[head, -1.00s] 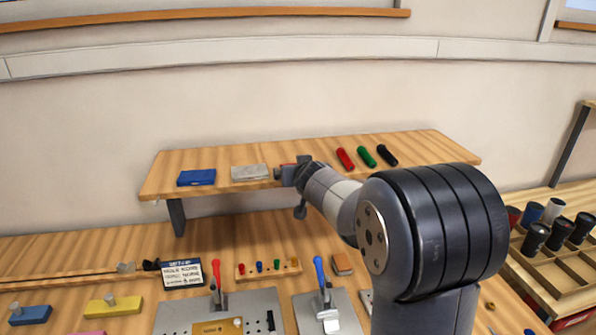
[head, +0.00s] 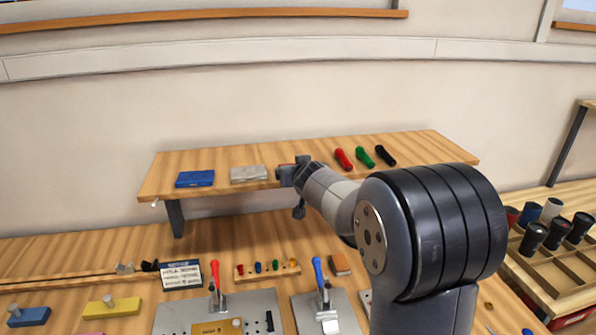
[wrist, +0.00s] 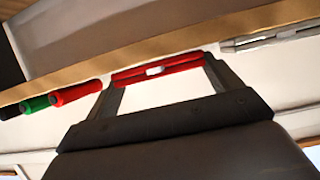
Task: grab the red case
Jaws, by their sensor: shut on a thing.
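My gripper (wrist: 160,82) is shut on the red case (wrist: 186,67) in the wrist view, with one finger at each end of it. The case is a long red shape with a small light patch near its middle. In the head view my gripper (head: 283,174) is at the front of the raised wooden shelf, and the case is mostly hidden behind it. I cannot tell whether the case still touches the shelf.
On the shelf (head: 220,205), a blue case (head: 195,178) and a grey case (head: 249,173) lie left of my gripper. Red (head: 343,158), green (head: 364,156) and black (head: 385,155) cylinders lie to the right. Toggle clamps (head: 320,283) stand on the bench below.

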